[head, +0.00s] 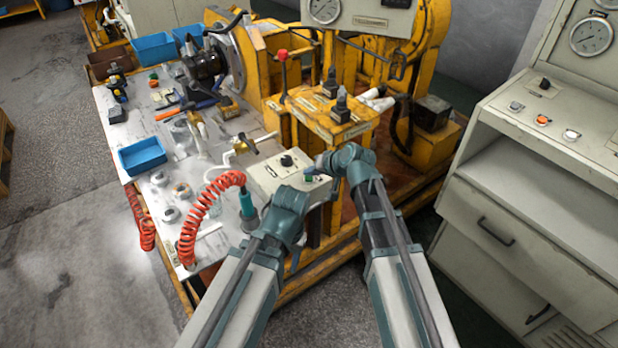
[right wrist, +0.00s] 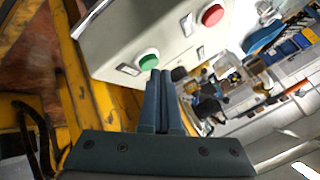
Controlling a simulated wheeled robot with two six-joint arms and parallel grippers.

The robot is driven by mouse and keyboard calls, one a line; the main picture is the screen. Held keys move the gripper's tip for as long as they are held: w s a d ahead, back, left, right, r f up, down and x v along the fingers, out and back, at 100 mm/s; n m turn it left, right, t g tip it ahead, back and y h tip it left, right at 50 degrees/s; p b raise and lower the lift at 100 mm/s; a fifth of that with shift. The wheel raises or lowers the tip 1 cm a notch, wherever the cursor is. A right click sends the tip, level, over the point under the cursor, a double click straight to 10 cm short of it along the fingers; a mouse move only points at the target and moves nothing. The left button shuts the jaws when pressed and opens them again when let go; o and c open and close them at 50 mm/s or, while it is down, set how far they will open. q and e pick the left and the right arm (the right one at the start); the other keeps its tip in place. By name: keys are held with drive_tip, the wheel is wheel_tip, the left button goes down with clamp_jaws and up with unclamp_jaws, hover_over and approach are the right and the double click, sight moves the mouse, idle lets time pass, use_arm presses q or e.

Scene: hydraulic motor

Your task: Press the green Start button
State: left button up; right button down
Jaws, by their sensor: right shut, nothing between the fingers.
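The green button (right wrist: 148,62) sits on the face of a pale control box in the right wrist view, with a small label plate beside it. In the head view the control box (head: 268,173) stands at the workbench's front edge, and the green button (head: 309,178) shows small near its right end. My right gripper (right wrist: 160,73) is shut and empty. Its fingertips appear just below and right of the green button; I cannot tell whether they touch it. In the head view my right gripper (head: 320,161) is at the box's right end. My left gripper's fingers are hidden behind its wrist.
A red button (right wrist: 213,15) is on the same box, right of the green one. A black knob (head: 286,160) is on the box too. A coiled red hose (head: 212,193) lies left of it. A yellow machine frame (head: 340,125) stands close behind my right wrist.

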drive_tip(key=shift+f+b, duration=0.4)
drive_tip(key=shift+r, duration=0.1)
idle(0.5)
drive_tip(key=shift+r+p, duration=0.7)
drive_tip(key=shift+p, duration=0.15)
wheel_tip(320, 180, up, 5)
drive_tip(key=p, duration=0.5)
idle(0.5)
